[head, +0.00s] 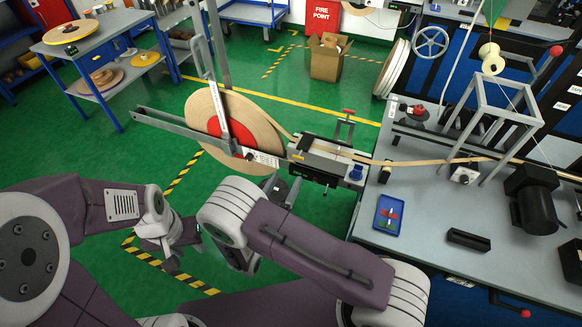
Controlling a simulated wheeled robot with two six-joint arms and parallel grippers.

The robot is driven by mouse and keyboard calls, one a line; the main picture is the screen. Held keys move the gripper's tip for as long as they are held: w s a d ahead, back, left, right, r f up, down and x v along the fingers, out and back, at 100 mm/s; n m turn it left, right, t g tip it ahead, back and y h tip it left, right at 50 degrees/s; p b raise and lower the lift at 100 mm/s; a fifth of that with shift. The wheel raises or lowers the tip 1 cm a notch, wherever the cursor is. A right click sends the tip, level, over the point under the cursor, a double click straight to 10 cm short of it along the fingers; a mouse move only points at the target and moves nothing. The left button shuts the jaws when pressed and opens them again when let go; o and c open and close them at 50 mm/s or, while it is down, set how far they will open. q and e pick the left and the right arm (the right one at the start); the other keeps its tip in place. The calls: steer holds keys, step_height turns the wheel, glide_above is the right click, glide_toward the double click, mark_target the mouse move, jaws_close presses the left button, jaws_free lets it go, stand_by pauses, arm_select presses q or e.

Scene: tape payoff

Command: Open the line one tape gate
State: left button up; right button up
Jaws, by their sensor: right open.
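A large tan tape reel (249,106) with a red hub stands upright at the payoff. A pale upright arm (218,100) with a label crosses its face, and a grey horizontal bar (165,121) runs past the reel to a white label. Tape leaves the reel rightward through a metal guide unit (325,160) with a red-topped handle (348,112). I cannot tell which part is the gate. My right gripper (281,188) is open below the bar's labelled end, partly hidden by my arm. My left gripper (172,260) is low at left, apart from the reel; its jaws are unclear.
A grey bench (420,265) at right carries a blue tray (389,214), a dark motor (535,197) and a metal frame. A blue trolley with reels (71,31) stands at back left, and an open cardboard box (328,58) at the back.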

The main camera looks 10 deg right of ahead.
steer(key=p, duration=0.1)
glide_toward(304, 146)
steer(key=x, duration=0.4)
steer(key=shift+s+a+f, duration=0.15)
steer(key=shift+s+a, duration=0.05)
jaws_close()
